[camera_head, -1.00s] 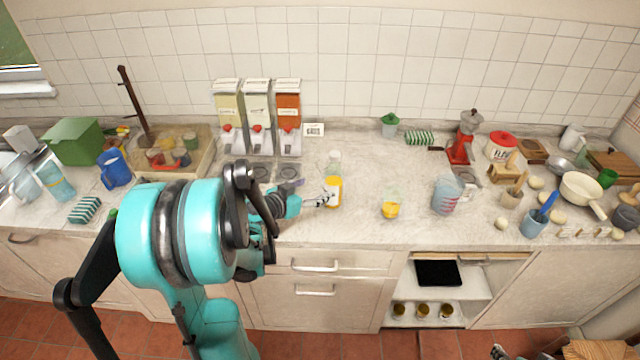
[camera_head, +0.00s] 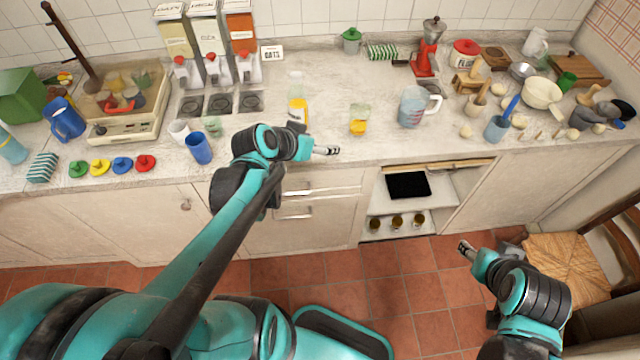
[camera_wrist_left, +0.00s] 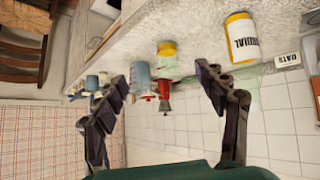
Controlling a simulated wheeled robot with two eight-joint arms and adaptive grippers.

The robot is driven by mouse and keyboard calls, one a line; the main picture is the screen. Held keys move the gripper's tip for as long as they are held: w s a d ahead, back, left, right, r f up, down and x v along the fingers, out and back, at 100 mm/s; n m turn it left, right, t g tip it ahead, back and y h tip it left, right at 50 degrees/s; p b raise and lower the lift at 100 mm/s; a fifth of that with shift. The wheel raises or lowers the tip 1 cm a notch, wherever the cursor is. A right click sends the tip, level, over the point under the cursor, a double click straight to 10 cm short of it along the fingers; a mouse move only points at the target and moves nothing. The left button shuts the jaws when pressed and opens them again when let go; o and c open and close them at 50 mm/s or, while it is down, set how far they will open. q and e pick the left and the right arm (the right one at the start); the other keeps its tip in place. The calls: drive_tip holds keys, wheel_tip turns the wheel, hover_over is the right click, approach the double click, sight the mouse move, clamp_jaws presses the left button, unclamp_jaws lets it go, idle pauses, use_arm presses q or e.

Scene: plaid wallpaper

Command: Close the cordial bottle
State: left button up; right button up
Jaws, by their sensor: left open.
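The cordial bottle (camera_head: 298,110) stands upright on the counter, with yellow-orange contents, a white label and a clear upper part. I cannot make out a cap on it. In the left wrist view the bottle (camera_wrist_left: 243,40) appears upside down, beyond the fingers and to the right. My left gripper (camera_head: 328,150) is open and empty over the counter's front edge, apart from the bottle and to its front right. Its two fingers frame the left wrist view (camera_wrist_left: 165,90). My right gripper (camera_head: 466,248) is low at the right, over the floor, too small to judge.
A clear vessel with yellow liquid (camera_head: 358,122) and a measuring jug (camera_head: 412,108) stand right of the bottle. Dispensers (camera_head: 210,50) stand behind left, a blue cup (camera_head: 198,148) to the left. Coloured lids (camera_head: 122,165) lie farther left. Counter before the bottle is fairly clear.

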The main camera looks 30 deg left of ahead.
use_arm(q)
drive_tip(key=s+d+g+y, duration=0.1)
drive_tip(key=s+d, duration=0.5)
drive_tip(key=s, duration=0.6)
drive_tip(key=shift+d+n+g+y, duration=0.25)
drive_tip(key=shift+n+g+y, duration=0.15)
drive_tip(key=shift+g, duration=0.2)
wheel_tip(320, 180, down, 3)
drive_tip(key=b, duration=0.2)
drive_tip(key=shift+r+b, duration=0.2)
drive_tip(key=shift+b, duration=0.15)
